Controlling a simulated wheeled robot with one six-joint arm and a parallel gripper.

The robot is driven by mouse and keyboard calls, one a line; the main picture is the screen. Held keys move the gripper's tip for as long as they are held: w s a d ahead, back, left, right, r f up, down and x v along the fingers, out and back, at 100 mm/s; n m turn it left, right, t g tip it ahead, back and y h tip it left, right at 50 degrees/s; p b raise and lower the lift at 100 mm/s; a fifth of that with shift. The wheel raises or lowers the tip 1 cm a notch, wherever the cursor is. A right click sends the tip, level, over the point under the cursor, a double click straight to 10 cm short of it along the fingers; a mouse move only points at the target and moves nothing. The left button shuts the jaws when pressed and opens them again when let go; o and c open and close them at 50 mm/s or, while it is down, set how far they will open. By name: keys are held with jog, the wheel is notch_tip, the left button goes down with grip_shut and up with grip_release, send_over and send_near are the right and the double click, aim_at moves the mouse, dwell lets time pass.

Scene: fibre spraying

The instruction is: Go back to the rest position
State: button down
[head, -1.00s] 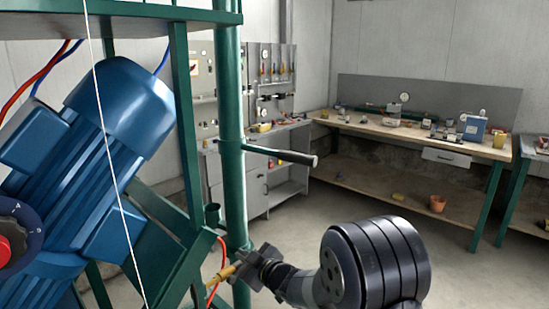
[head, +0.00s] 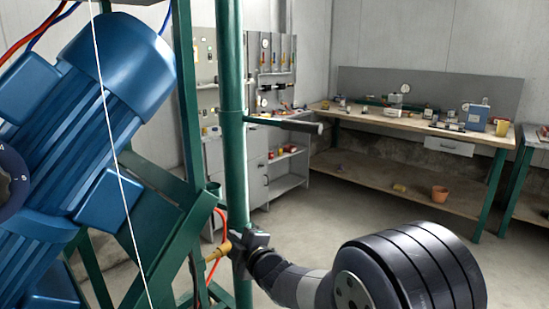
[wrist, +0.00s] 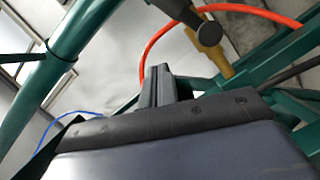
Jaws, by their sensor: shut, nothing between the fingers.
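My gripper (head: 243,252) is at the lower middle of the head view, in front of the green post. Its dark fingers (wrist: 155,88) also show in the wrist view, together and with nothing between them. A brass-coloured spray tool (head: 215,252) with an orange hose (head: 221,222) is just left of the gripper in the head view. In the wrist view the tool (wrist: 215,50) is ahead and to the right of the fingers, apart from them. The hose (wrist: 143,62) curves behind the fingers.
A large blue motor (head: 75,130) on a green frame fills the left. A green post (head: 234,150) stands close by, with a bar (head: 285,124) sticking out rightward. A wooden workbench (head: 375,119) stands at the back right. The floor before it is open.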

jog(key=shift+s+a+f+n+t+b, duration=0.2)
jog(key=shift+s+a+n+t+b, duration=0.25)
jog(key=shift+n, duration=0.6)
jog(key=shift+s+a+f+n+t+b, duration=0.2)
jog(key=shift+s+a+n, duration=0.3)
jog(key=shift+n, duration=0.55)
jog(key=shift+d, duration=0.1)
jog(key=shift+s, duration=0.1)
